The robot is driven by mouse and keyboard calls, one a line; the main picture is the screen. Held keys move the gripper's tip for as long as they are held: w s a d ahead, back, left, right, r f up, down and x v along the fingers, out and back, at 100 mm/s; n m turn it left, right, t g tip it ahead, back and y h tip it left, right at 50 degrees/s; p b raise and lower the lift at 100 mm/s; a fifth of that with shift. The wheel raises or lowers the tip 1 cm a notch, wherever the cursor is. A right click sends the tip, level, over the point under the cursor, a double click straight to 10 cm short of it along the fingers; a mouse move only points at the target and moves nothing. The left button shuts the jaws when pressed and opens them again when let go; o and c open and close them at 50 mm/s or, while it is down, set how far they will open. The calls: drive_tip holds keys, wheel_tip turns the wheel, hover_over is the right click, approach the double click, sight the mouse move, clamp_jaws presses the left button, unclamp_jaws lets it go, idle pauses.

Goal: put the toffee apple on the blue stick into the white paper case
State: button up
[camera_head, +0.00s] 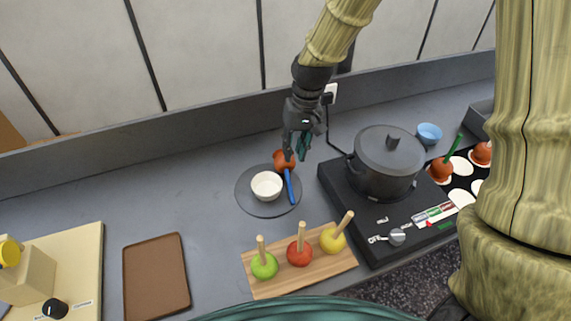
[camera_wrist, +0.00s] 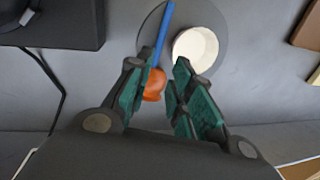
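The toffee apple (camera_head: 281,162) is orange-red, with a blue stick (camera_head: 289,187). It lies on its side at the far edge of a round grey plate, its stick pointing toward the near edge. The white paper case (camera_head: 266,184) stands empty on the plate, left of the stick. My gripper (camera_head: 296,149) is just above the apple. In the wrist view my gripper (camera_wrist: 165,73) is open. The apple (camera_wrist: 155,84) shows between the fingers, close to the left one, which partly hides it. The case (camera_wrist: 195,46) is past the right fingertip.
The round plate (camera_head: 249,203) lies on the grey worktop. A black hob with a dark pot (camera_head: 387,165) stands to the right. A wooden board (camera_head: 283,285) with green, red and yellow apples is nearer. A brown board (camera_head: 156,280) lies left. The worktop left of the plate is clear.

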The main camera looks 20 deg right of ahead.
drive_tip(key=shift+d, duration=0.6)
hover_over(289, 178)
drive_tip(key=d, duration=0.2)
drive_tip(key=shift+s+a+f+p, duration=0.15)
drive_tip(key=shift+f+p, duration=0.05)
drive_tip(key=shift+f, duration=1.25)
drive_tip(key=shift+s+a+f+p, duration=0.1)
drive_tip(key=shift+f+p, duration=0.1)
drive_tip(key=shift+f, duration=1.2)
drive_tip(key=shift+w+a+f+p, duration=0.15)
drive_tip(key=shift+a+f+p, duration=0.2)
drive_tip(key=shift+f, duration=0.4)
drive_tip(key=shift+w+a+f+p, duration=0.15)
drive_tip(key=shift+f+p, duration=0.3)
drive_tip(key=shift+f, duration=0.25)
drive_tip(key=shift+a+f, duration=0.2)
drive_tip(key=shift+f, duration=0.95)
clamp_jaws()
